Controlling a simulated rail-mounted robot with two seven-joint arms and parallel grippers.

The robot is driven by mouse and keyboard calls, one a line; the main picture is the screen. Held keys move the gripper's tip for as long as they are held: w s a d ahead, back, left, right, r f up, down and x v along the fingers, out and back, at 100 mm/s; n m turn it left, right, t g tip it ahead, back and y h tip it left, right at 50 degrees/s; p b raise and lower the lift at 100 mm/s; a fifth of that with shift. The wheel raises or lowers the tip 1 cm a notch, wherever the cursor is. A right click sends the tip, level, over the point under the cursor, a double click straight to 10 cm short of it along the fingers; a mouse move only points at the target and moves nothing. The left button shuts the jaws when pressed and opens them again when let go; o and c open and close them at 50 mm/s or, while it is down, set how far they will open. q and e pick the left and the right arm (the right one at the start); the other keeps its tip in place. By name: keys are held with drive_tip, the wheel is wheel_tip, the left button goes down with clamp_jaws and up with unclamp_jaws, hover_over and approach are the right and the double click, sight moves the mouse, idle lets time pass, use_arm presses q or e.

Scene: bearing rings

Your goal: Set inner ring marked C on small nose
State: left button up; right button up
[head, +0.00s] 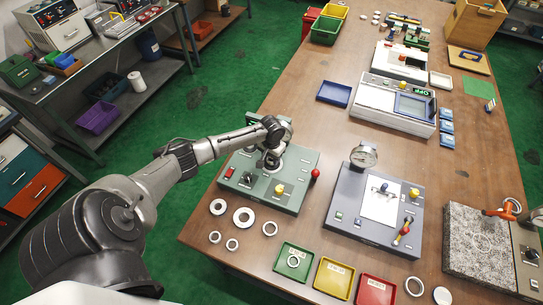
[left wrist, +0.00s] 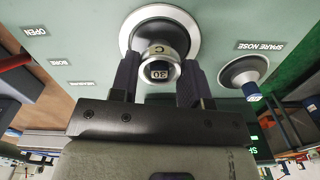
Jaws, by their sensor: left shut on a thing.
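My left gripper (left wrist: 157,85) is shut on a small metal ring marked C (left wrist: 157,50), with one dark finger at each side of it. The ring is at a nose with a dark end marked 30 (left wrist: 159,72), in front of a wide round flange (left wrist: 188,33). I cannot tell whether the ring is fully seated. In the head view my left gripper (head: 271,160) is over the green fixture (head: 292,163), and the ring is hidden there. A spare nose (left wrist: 240,74) with a blue tip stands to the right in the left wrist view. My right gripper is not in view.
Several loose rings (head: 243,217) lie on the brown table left of a grey gauge fixture (head: 346,222). Green (head: 279,264), yellow (head: 333,279) and red (head: 376,291) trays stand at the near edge. A red ball knob (head: 315,173) rises at the green fixture's right side.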

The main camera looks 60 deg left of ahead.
use_arm(q)
drive_tip(key=shift+f+b, duration=0.45)
drive_tip(key=shift+f, duration=0.55)
drive_tip(key=o, duration=1)
wheel_tip(320, 180, up, 14)
drive_tip(key=p, duration=0.1)
drive_tip(key=shift+p, duration=0.35)
drive_tip(key=shift+f, duration=0.1)
